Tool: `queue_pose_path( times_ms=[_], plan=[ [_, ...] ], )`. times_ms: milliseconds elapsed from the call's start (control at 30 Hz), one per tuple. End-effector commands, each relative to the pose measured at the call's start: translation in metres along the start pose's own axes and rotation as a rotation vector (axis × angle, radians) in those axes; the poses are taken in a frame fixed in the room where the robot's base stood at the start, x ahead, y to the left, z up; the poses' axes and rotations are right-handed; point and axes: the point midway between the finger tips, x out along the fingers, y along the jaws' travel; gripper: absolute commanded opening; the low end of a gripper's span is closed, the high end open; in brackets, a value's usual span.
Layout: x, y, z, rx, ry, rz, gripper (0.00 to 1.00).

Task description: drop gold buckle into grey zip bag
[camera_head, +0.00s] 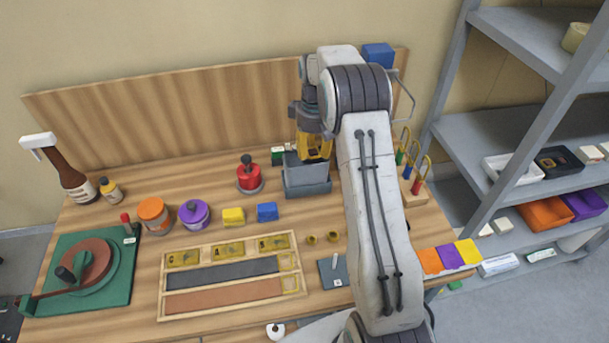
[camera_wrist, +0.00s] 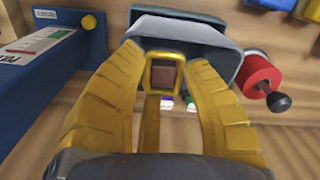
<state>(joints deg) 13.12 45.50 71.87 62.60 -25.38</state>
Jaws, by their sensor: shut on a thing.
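The gold buckle (camera_wrist: 150,72), a square frame, is between the fingertips of my gripper (camera_wrist: 163,75) in the wrist view. The yellow fingers are shut on it. The grey zip bag (camera_head: 306,182) stands on the wooden table in the head view, like an open-topped box. My gripper (camera_head: 313,150) is right above the bag in that view, pointing down; the buckle cannot be made out there. The bag also shows in the wrist view (camera_wrist: 185,30), behind the buckle. Whether the buckle is over the bag's opening or inside its rim I cannot tell.
A red spool (camera_head: 249,178) stands left of the bag, and a rack of coloured hooks (camera_head: 413,185) stands to the right. Yellow (camera_head: 233,216) and blue (camera_head: 267,212) blocks sit in front. A blue labelled box (camera_wrist: 45,65) is close by at left in the wrist view.

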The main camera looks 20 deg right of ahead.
Motion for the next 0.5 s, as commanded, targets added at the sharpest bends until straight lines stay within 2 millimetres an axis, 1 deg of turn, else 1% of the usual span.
queue_pose_path(
  times_ms=[267,300,500],
  plan=[
    [0.0012,0.0000,0.0000,0.000,0.000,0.000,0.18],
    [0.0012,0.0000,0.0001,0.000,0.000,0.000,0.45],
    [0.0012,0.0000,0.0001,0.000,0.000,0.000,0.63]
  ],
)
